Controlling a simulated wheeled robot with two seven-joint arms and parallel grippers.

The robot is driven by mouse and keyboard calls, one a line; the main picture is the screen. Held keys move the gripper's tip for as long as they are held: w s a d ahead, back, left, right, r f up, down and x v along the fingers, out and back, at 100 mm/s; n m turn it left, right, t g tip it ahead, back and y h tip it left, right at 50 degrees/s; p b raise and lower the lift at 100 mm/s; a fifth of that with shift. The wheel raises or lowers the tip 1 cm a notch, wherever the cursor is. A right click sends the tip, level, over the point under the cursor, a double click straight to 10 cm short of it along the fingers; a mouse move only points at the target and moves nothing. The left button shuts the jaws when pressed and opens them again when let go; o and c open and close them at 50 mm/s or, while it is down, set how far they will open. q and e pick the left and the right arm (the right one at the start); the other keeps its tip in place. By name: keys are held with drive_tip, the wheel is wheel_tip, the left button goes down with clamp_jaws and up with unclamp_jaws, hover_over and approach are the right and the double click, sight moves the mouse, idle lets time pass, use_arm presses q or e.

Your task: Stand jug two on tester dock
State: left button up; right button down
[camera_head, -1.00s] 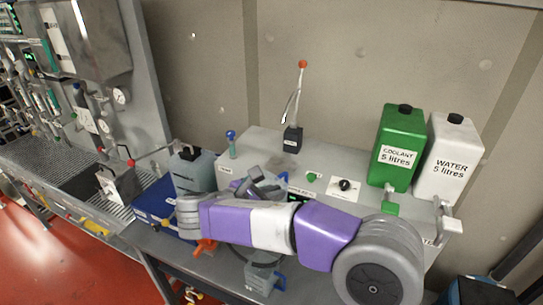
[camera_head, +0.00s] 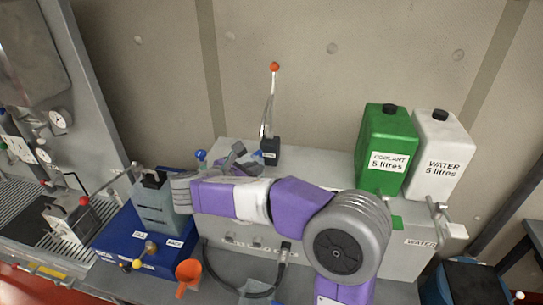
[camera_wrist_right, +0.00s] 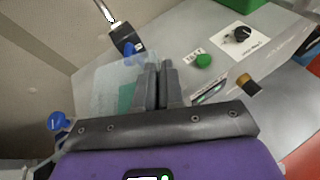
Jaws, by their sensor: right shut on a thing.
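My right gripper (camera_head: 238,158) reaches across the grey bench unit from the lower right, and its fingers show close together in the wrist view (camera_wrist_right: 158,84). They are shut on a clear, faintly blue jug (camera_wrist_right: 108,88), seen beside and behind the fingers. The jug is partly hidden by them and by my arm. A blue box (camera_head: 128,262) with small labels, possibly the tester dock, stands at the left. Another clear jug (camera_head: 257,291) is cut off at the bottom edge. My left gripper is not in view.
A green coolant can (camera_head: 387,150) and a white water can (camera_head: 437,155) stand on the unit's right. An orange-tipped lever (camera_head: 268,110) rises behind my gripper. An orange funnel (camera_head: 188,273) and a black hose (camera_head: 222,285) lie in front.

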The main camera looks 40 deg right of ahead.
drive_tip(key=w+d+f+p, duration=0.1)
drive_tip(key=w+d, duration=0.2)
drive_tip(key=d, duration=0.5)
drive_tip(key=shift+d+f, duration=0.15)
drive_tip(key=shift+d, duration=0.25)
drive_tip(key=shift+f, duration=0.15)
drive_tip(key=c, duration=1.3)
unclamp_jaws()
drive_tip(key=shift+o, duration=0.2)
